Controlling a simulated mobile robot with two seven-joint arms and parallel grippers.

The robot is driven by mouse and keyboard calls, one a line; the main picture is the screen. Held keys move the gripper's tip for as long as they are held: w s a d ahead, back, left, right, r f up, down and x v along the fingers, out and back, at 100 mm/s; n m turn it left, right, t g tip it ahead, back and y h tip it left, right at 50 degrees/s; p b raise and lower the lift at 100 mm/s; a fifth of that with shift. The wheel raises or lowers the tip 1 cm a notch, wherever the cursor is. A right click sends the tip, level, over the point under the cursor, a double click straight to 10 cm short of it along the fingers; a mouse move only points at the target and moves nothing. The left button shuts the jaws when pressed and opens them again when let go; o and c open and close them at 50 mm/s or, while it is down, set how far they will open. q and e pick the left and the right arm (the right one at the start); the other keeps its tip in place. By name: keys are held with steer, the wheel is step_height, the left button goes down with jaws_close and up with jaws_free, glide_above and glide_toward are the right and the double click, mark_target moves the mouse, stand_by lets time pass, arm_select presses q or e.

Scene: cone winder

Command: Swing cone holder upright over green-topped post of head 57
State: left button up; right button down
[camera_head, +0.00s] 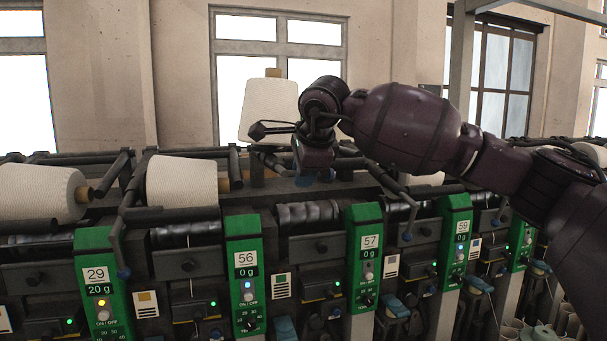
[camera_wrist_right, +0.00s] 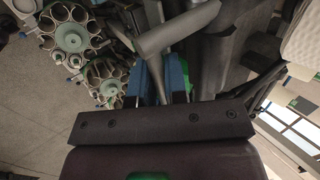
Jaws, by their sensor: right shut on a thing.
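Head 57's post (camera_head: 364,262) has a green face and top, with "57" and "0 g" on it. A white cone (camera_head: 268,110) stands nearly upright behind and left of it, its brown tube end pointing up. The dark cone holder (camera_head: 272,160) shows in part below the cone; my right arm hides the rest. My right gripper (camera_head: 308,180) is at this holder, above and left of the post. In the right wrist view its blue fingers (camera_wrist_right: 164,84) are shut around a grey bar of the holder (camera_wrist_right: 176,32). My left gripper is not in view.
Heads 29 (camera_head: 99,275), 56 (camera_head: 246,275) and 59 (camera_head: 455,240) stand along the machine. White cones lie tilted at the left (camera_head: 40,192) and above head 56 (camera_head: 180,182). Dark holder arms and rails run closely behind the posts. Windows and wall are behind.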

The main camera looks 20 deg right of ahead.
steer(key=c, duration=1.2)
jaws_free()
steer(key=b+v, duration=0.1)
steer(key=v, duration=1)
steer(key=shift+f, duration=0.15)
